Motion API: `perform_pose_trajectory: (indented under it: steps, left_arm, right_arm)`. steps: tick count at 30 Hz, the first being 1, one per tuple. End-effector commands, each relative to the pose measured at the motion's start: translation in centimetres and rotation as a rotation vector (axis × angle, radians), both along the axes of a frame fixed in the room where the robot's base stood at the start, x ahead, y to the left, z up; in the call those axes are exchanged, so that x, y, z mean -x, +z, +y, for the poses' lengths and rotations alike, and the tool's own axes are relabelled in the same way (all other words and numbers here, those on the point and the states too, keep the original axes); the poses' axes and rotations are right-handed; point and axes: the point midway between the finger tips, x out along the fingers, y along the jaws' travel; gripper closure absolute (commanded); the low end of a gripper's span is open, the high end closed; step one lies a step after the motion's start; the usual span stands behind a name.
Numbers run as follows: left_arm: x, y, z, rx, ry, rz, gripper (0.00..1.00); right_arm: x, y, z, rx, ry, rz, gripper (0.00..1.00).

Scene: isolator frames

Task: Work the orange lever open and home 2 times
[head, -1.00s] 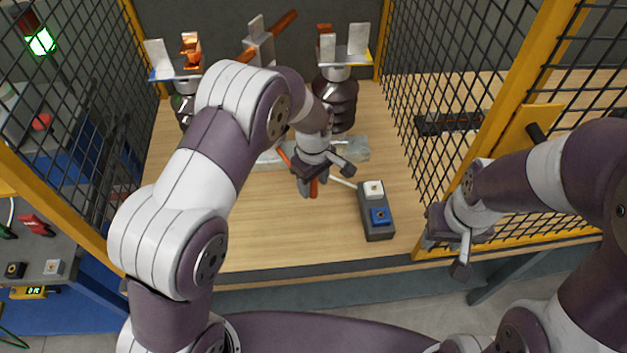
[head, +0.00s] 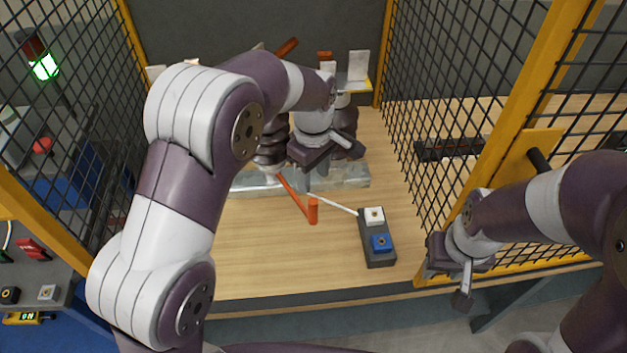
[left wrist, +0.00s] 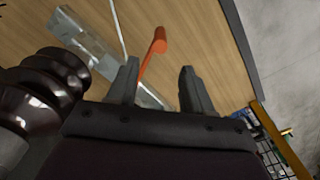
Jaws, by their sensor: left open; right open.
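The orange lever (head: 292,193) comes off the grey base rail (head: 348,176) and slants toward the front right. Its upright orange grip (head: 313,211) stands free above the wooden table. My left gripper (head: 308,180) is open, above and behind the grip, not touching it as far as I can see. In the left wrist view the lever (left wrist: 150,60) shows between and beyond the two open fingers (left wrist: 158,78), with its round grip end farther out. My right gripper (head: 452,275) is open and empty at the right, outside the mesh.
A grey box with white and blue buttons (head: 378,255) stands right of the lever, joined by a white cable. Dark insulators (head: 270,150) rise behind, partly hidden by my left arm. Yellow-framed mesh (head: 440,100) bounds the right side. The front tabletop (head: 270,255) is clear.

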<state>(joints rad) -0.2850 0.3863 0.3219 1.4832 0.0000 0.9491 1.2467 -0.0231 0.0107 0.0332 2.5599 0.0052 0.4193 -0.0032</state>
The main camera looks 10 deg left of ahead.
Motion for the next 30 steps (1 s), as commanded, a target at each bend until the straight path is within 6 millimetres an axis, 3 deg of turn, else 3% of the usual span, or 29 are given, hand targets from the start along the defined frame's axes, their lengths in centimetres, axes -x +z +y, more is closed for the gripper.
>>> perform_pose_trajectory:
  steps: [5, 15, 19, 24, 30]
  left_arm:
    - [0.1, -1.2, 0.1, -0.001, 0.058, 0.004, 0.49]
    - [0.1, -9.3, 0.1, -0.002, 0.056, 0.006, 0.49]
    - [0.1, -11.6, 0.1, -0.001, 0.056, 0.003, 0.49]
    - [0.1, -13.0, 0.1, 0.0, 0.056, 0.002, 0.49]
    - [0.1, -13.1, 0.1, 0.0, 0.055, 0.001, 0.49]
  right_arm:
    - [0.0, -0.3, 0.0, 0.0, 0.0, 0.0, 0.57]
    - [0.0, 0.0, 0.0, 0.0, 0.0, 0.0, 0.57]
    - [0.0, 0.1, 0.0, 0.0, 0.0, 0.0, 0.57]
    - [0.0, 0.1, 0.0, 0.0, 0.0, 0.0, 0.57]
    - [0.0, 0.1, 0.0, 0.0, 0.0, 0.0, 0.57]
